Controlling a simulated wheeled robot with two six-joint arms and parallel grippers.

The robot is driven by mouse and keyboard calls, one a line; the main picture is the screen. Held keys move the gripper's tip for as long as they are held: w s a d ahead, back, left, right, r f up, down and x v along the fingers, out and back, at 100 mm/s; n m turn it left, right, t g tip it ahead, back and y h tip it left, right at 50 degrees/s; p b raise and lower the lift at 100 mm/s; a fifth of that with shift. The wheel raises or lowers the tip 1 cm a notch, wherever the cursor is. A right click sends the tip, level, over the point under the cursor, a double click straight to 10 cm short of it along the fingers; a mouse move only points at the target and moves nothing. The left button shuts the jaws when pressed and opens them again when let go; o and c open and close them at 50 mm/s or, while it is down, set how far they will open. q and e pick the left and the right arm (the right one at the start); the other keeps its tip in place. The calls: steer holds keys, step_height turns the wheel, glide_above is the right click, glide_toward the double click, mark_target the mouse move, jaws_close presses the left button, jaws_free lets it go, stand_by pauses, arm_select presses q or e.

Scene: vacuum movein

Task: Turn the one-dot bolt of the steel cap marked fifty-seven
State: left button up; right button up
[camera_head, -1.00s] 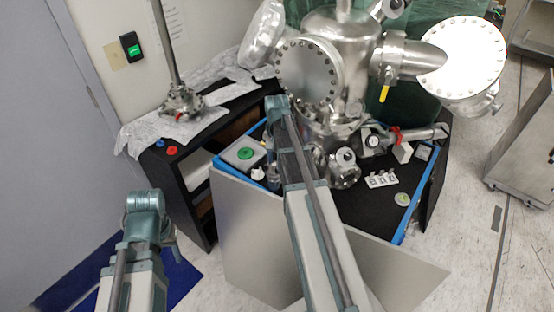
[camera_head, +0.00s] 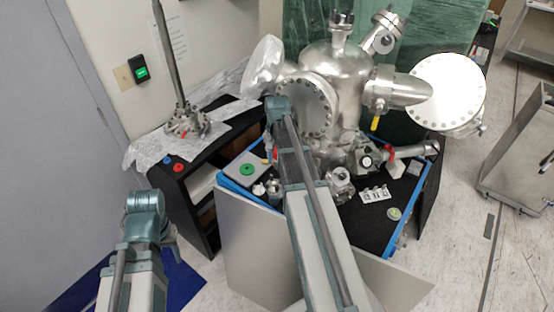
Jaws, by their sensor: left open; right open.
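A steel vacuum chamber (camera_head: 342,75) stands on the black table top. A round bolted steel cap (camera_head: 310,108) faces me on its front, partly hidden by my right arm. A larger bolted cap (camera_head: 447,92) closes the side port at the right. I cannot read a number or see bolt dots on either, so I cannot tell which is marked fifty-seven. My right arm reaches up in front of the chamber and my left arm stands at the lower left. No gripper fingers show on either arm.
Small parts, including a white block (camera_head: 375,194) and a green disc (camera_head: 394,213), lie on the black top, which has a blue edge. A black shelf unit (camera_head: 190,172) with a steel fitting (camera_head: 188,122) stands at the left. A metal cart (camera_head: 515,160) is at the right, with open floor before it.

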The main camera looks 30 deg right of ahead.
steer(key=shift+f, duration=0.1)
steer(key=shift+c, duration=1.4)
steer(key=n+b, duration=0.5)
steer(key=n, duration=0.8)
glide_toward(277, 186)
steer(key=n, duration=0.2)
steer(key=f+n+b, duration=0.1)
steer(key=n, duration=0.2)
steer(key=shift+f, duration=0.1)
step_height(277, 186, down, 8)
steer(key=b, duration=0.7)
steer(key=shift+r, duration=0.25)
jaws_close()
